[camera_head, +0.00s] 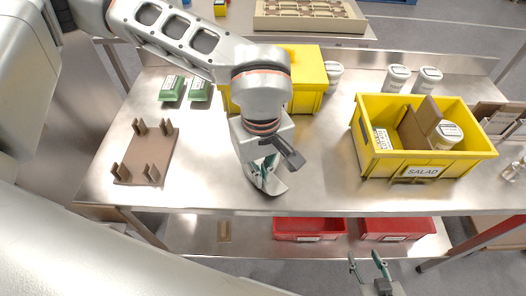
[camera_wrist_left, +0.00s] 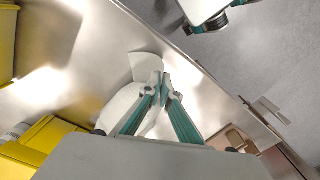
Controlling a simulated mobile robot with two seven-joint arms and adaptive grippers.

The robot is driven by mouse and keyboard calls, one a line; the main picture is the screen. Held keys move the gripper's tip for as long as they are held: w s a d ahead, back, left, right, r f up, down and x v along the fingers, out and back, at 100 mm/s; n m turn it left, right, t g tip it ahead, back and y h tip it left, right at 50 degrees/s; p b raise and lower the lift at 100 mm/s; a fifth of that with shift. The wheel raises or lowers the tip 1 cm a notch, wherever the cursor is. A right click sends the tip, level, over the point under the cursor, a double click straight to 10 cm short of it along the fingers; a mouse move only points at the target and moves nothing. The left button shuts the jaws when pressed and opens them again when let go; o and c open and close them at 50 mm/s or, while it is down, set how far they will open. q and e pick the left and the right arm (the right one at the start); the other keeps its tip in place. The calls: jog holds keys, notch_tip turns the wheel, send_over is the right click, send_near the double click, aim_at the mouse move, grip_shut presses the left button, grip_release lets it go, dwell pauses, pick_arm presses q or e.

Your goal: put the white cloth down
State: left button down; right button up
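My left gripper (camera_head: 266,168) is over the front middle of the steel table (camera_head: 215,170), pointing down. Its fingers are closed together on the white cloth (camera_head: 273,187). In the left wrist view the cloth (camera_wrist_left: 146,66) shows beyond the fingertips (camera_wrist_left: 163,84) and to their left, bent and curved. I cannot tell whether the cloth touches the tabletop. My right gripper (camera_head: 366,259) is open and empty, low in front of the table at the right.
A yellow SALAD bin (camera_head: 432,170) with cardboard and a white-lidded tub stands to the right. A yellow box (camera_head: 307,65) is behind my left gripper. A brown rack (camera_head: 147,157) and green packs (camera_head: 172,89) are left. Red bins (camera_head: 310,226) sit below. The table front middle is clear.

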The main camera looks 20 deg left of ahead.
pick_arm(q)
jog(key=shift+s+d+f, duration=0.2)
jog(key=shift+s+f, duration=0.4)
jog(key=shift+s, duration=0.05)
jog(key=shift+s+d+f, duration=0.2)
jog(key=shift+s+f, duration=0.4)
jog(key=shift+s, duration=0.05)
jog(key=c, duration=2.8)
grip_release()
jog(key=o, duration=0.9)
jog(key=shift+r, duration=0.1)
